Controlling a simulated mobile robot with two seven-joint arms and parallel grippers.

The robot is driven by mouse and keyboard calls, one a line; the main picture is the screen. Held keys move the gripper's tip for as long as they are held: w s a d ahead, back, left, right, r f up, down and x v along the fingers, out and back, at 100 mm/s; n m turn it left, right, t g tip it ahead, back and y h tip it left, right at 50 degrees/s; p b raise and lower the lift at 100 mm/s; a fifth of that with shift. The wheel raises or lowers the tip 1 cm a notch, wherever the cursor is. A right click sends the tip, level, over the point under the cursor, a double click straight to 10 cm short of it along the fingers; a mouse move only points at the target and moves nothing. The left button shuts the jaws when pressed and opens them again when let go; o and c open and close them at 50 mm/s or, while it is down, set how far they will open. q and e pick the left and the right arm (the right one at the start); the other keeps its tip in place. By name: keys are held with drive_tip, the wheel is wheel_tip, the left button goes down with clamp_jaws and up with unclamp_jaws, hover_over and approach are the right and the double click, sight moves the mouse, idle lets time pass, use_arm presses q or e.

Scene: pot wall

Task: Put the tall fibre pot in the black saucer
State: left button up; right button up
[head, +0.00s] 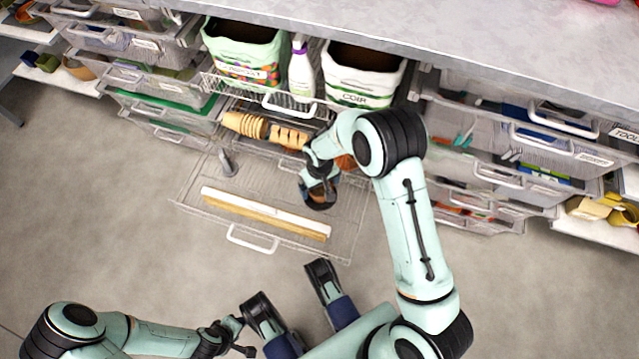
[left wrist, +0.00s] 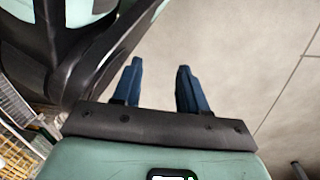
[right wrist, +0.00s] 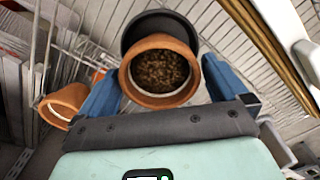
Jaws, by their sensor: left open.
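In the right wrist view a terracotta-coloured pot (right wrist: 160,72) of dark soil sits between the fingers of my right gripper (right wrist: 163,70); I cannot tell if they press on it. A round black dish-like thing (right wrist: 150,22), possibly the saucer, shows behind its rim. In the head view my right gripper (head: 318,188) is over the pulled-out wire drawer, partly hidden by its arm. Tan ribbed pots (head: 245,124) lie at the drawer's back; I cannot tell which pot is the tall fibre one. My left gripper (left wrist: 158,85) is open and empty over the floor.
The wire drawer (head: 190,205) holds a white strip and a wooden strip (head: 265,222). Another terracotta pot (right wrist: 62,106) lies left of my right gripper. Bags (head: 245,55) and a spray bottle (head: 301,68) stand behind. Clear bins flank the drawer. The left floor is clear.

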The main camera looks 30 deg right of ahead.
sight(320, 188)
use_arm(q)
drive_tip(key=shift+w+r, duration=0.1)
use_arm(e)
drive_tip(key=shift+r, duration=0.15)
use_arm(q)
drive_tip(key=w+d+r+t+p, duration=0.1)
drive_tip(key=w+r+t+p, duration=0.1)
drive_tip(key=w+r, duration=0.3)
drive_tip(key=shift+w+r+p, duration=0.35)
drive_tip(key=shift+r+p, duration=0.15)
drive_tip(key=shift+p, duration=0.35)
use_arm(e)
wheel_tip(320, 188, up, 12)
use_arm(q)
drive_tip(key=shift+d, duration=0.15)
use_arm(e)
drive_tip(key=shift+r, duration=0.2)
